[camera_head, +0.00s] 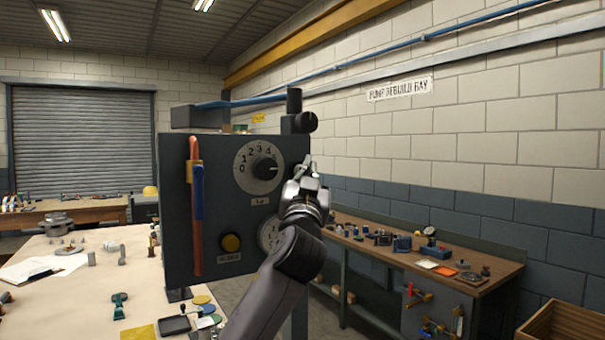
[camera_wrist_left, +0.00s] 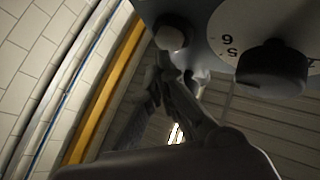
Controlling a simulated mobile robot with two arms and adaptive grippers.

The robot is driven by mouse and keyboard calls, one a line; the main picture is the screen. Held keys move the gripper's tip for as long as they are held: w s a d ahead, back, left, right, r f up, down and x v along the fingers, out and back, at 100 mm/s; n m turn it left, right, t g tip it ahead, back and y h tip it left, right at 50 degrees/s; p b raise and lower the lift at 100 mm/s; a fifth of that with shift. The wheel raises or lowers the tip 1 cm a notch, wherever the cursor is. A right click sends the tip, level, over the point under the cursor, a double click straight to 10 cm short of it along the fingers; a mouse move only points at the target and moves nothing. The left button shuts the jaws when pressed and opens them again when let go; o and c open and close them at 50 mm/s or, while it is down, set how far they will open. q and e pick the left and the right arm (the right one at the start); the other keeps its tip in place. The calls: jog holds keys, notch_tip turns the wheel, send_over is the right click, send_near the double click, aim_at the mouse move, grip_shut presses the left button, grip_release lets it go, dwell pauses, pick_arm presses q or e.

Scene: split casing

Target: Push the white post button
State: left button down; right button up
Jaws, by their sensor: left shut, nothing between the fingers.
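The grey control panel (camera_head: 213,216) stands upright on the pale table. In the left wrist view, a pale round button (camera_wrist_left: 170,38), which looks like the white post button, sits at the panel's edge beside a numbered dial (camera_wrist_left: 228,45) with a black knob (camera_wrist_left: 272,68). My left gripper (camera_head: 307,172) is at the panel's right edge, right of that dial, and hides the button in the head view. Its fingers (camera_wrist_left: 172,70) are shut and empty, their tips just below the button in the wrist picture. I cannot tell whether they touch it. My right gripper is out of view.
A workbench (camera_head: 470,285) with small parts stands right.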

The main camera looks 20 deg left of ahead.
pick_arm(q)
jog(key=shift+w+a, duration=0.3)
jog(key=shift+a, duration=0.1)
dwell(0.8)
jog(key=shift+s+d, duration=0.1)
jog(key=shift+d, duration=0.05)
jog(key=shift+s+d+b, duration=0.3)
jog(key=shift+s+d, duration=0.2)
jog(key=shift+d, duration=0.05)
jog(key=s+d+b, duration=0.1)
jog(key=s+d, duration=0.2)
jog(key=d, duration=0.1)
jog(key=shift+s+d, duration=0.35)
jog(key=shift+d, duration=0.05)
jog(key=shift+f, duration=0.1)
dwell(0.4)
